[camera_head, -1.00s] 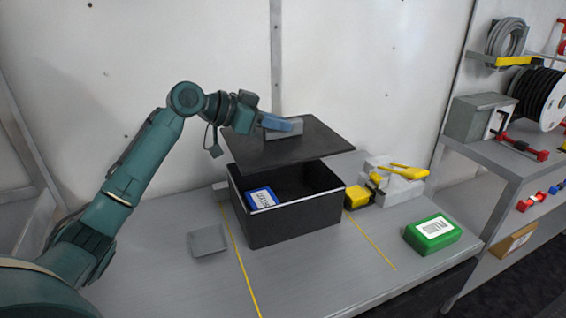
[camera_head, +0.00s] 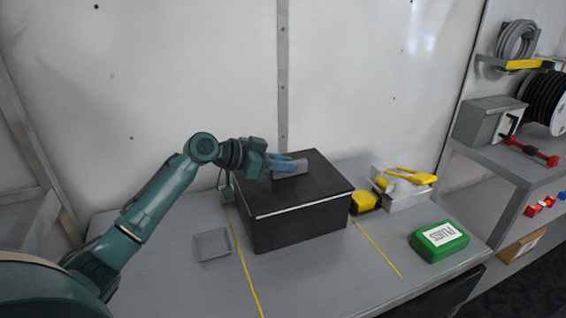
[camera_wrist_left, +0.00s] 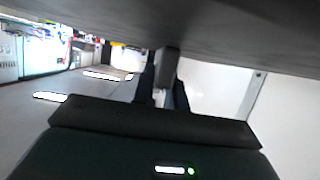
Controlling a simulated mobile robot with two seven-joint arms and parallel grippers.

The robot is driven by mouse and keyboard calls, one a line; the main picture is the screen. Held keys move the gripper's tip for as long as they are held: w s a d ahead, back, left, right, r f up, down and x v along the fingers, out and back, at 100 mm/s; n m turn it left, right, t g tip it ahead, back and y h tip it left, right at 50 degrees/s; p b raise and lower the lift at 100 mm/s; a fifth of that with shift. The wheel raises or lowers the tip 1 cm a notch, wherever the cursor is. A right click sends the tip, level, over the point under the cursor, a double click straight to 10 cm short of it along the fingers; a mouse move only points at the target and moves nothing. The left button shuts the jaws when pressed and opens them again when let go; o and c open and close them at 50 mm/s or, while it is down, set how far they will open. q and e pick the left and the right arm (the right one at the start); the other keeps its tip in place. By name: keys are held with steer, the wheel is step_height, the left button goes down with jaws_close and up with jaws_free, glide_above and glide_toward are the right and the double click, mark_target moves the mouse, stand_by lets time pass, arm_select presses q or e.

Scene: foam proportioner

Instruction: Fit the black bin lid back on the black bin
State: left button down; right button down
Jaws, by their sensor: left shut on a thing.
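The black bin (camera_head: 300,226) stands on the grey bench between two yellow lines. The black bin lid (camera_head: 318,180) lies over the bin's top, and its edge lines up closely with the rim; whether it is fully seated I cannot tell. My left gripper (camera_head: 288,166) is shut on the lid's grey handle (camera_head: 290,172). In the left wrist view the lid (camera_wrist_left: 220,35) fills the top, and the handle (camera_wrist_left: 167,66) is between the fingers. The inside of the bin, with the blue box seen earlier, is now hidden. My right gripper is not in view.
A small grey tray (camera_head: 212,244) lies left of the bin. A yellow item (camera_head: 364,201) and a light grey holder with yellow tools (camera_head: 405,192) are close on the right. A green box (camera_head: 439,241) lies further right. A shelf (camera_head: 490,158) stands beyond the bench.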

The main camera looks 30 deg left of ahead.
mark_target(255, 183)
arm_select(q)
steer(key=c, duration=1.4)
jaws_free()
steer(key=b+v, duration=0.1)
steer(key=v, duration=0.5)
steer(key=shift+s+a+r, duration=0.1)
steer(key=shift+a, duration=0.1)
steer(key=shift+s+a+r, duration=0.25)
steer(key=shift+s+r, duration=0.05)
steer(key=shift+s, duration=0.1)
